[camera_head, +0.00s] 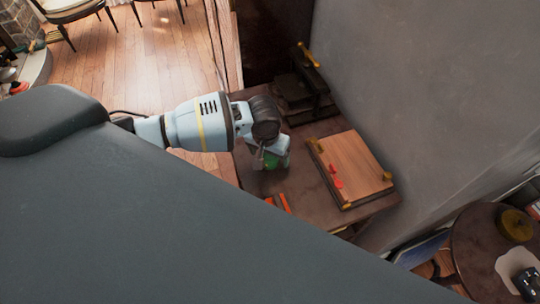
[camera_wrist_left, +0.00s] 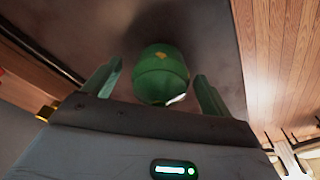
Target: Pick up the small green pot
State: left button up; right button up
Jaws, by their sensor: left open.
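The small green pot (camera_wrist_left: 161,76) sits between the two fingers of my left gripper (camera_wrist_left: 157,88) in the left wrist view. A gap shows on each side of it, so the fingers are open and apart from it. In the head view the green pot (camera_head: 271,161) is mostly hidden behind my left gripper (camera_head: 266,155), which is over the brown table (camera_head: 312,214). My right gripper is not in view.
A wooden board with yellow corners and red pieces (camera_head: 352,168) lies right of the pot on the table. A dark stand (camera_head: 310,85) is at the back by the grey wall (camera_head: 400,80). An orange item (camera_head: 283,203) lies near the front. A round table (camera_head: 470,240) stands at lower right.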

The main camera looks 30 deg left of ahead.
pick_arm(q)
jog(key=shift+w+f, duration=0.15)
jog(key=shift+f, duration=0.6)
jog(key=shift+c, duration=0.2)
jog(key=c, duration=1.1)
jog(key=shift+c, duration=0.2)
jog(key=shift+r, duration=0.1)
